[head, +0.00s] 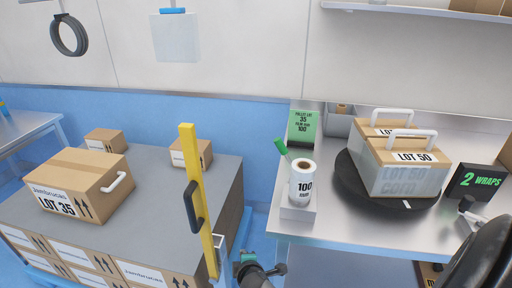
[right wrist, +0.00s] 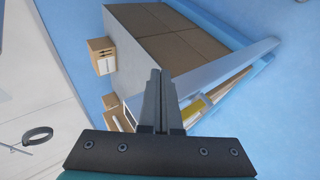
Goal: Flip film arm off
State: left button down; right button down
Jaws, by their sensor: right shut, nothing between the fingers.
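A white film roll (head: 302,182) marked 100 stands on a small white base at the left end of the steel bench. A thin lever with a green tip (head: 281,147) leans up and left beside the roll. I cannot tell for certain whether this lever is the film arm. My right gripper (head: 244,258) is at the bottom middle, between pallet and bench, below and left of the roll. In the right wrist view its fingers (right wrist: 160,75) are together and empty. The lever and roll do not show there. My left gripper is not in view.
A yellow post (head: 196,200) with a black handle stands close left of my right gripper. A grey-topped box stack (head: 150,184) fills the left. Two handled LOT 50 boxes (head: 410,170) sit on a black turntable (head: 350,185), beside a black sign (head: 478,181).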

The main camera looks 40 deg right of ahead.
jog(key=w+d+r+t+h, duration=0.1)
jog(key=w+d+r+h, duration=0.1)
jog(key=r, duration=0.6)
jog(key=w+d+r+n+t+h+b, duration=0.1)
jog(key=w+d+r+h, duration=0.1)
jog(key=r, duration=0.7)
jog(key=w+d+r+n+t+h+b, duration=0.1)
jog(key=w+d+r+h, duration=0.2)
jog(key=d+r, duration=0.3)
notch_tip(320, 180, up, 3)
jog(key=shift+w+f+t, duration=0.1)
jog(key=shift+w+t, duration=0.2)
jog(key=shift+w, duration=0.1)
